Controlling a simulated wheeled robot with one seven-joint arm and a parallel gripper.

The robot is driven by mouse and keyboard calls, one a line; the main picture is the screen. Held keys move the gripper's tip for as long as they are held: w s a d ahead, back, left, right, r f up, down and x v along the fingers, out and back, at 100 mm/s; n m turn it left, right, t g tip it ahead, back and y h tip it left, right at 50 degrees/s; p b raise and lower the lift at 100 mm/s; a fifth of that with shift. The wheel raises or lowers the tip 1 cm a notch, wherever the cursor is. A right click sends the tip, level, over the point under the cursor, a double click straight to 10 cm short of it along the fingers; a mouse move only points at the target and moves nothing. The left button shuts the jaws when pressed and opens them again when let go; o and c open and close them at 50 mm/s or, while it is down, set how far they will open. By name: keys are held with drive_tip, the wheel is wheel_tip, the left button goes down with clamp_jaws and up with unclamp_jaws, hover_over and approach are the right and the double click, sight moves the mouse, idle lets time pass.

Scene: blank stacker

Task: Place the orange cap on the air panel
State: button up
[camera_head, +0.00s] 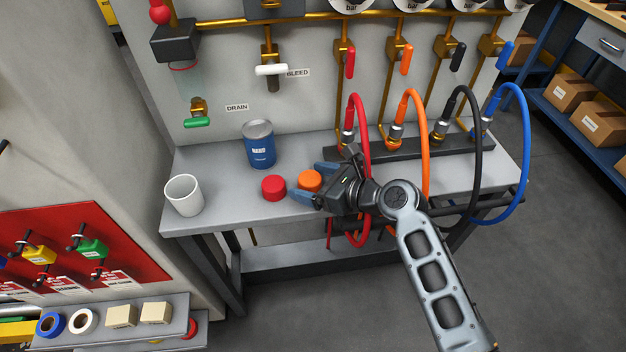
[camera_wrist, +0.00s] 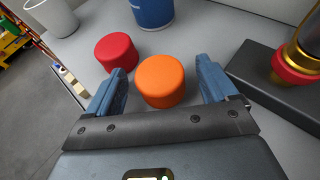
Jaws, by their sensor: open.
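The orange cap (camera_head: 309,181) stands on the grey bench, just right of a red cap (camera_head: 273,188). My gripper (camera_head: 310,184) is low over the bench with its blue fingers open, one on each side of the orange cap. In the wrist view the orange cap (camera_wrist: 160,81) sits between the fingertips. A gap shows on its right side; the left finger looks closer to it. The air panel (camera_head: 220,66) is the upright grey board behind the bench, with gauges, coloured handles and hoses. I cannot tell which spot on it is meant for the cap.
A blue can (camera_head: 259,146) and a white cup (camera_head: 184,196) stand on the bench (camera_head: 215,170) to the left. Red, orange, black and blue hoses loop in front of the panel, close to my arm. A dark rail (camera_head: 420,143) holds their lower fittings.

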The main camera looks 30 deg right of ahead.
drive_tip(key=v, duration=1.2)
drive_tip(key=shift+d+r, duration=0.1)
drive_tip(key=s+a+f+n+h, duration=0.1)
drive_tip(key=s+f+n+h, duration=0.15)
drive_tip(key=s+n, duration=0.55)
drive_tip(key=s+a+f+n+h, duration=0.1)
drive_tip(key=s+n+h, duration=0.3)
drive_tip(key=s, duration=0.6)
drive_tip(key=s+a+r+n+t, duration=0.2)
drive_tip(key=s+r+n, duration=1)
drive_tip(key=n, duration=0.6)
drive_tip(key=shift+s+a+r+n+t, duration=0.35)
drive_tip(key=shift+s+t, duration=0.15)
drive_tip(key=shift+s, duration=0.25)
drive_tip(key=shift+f+y, duration=0.1)
drive_tip(key=shift+y, duration=0.15)
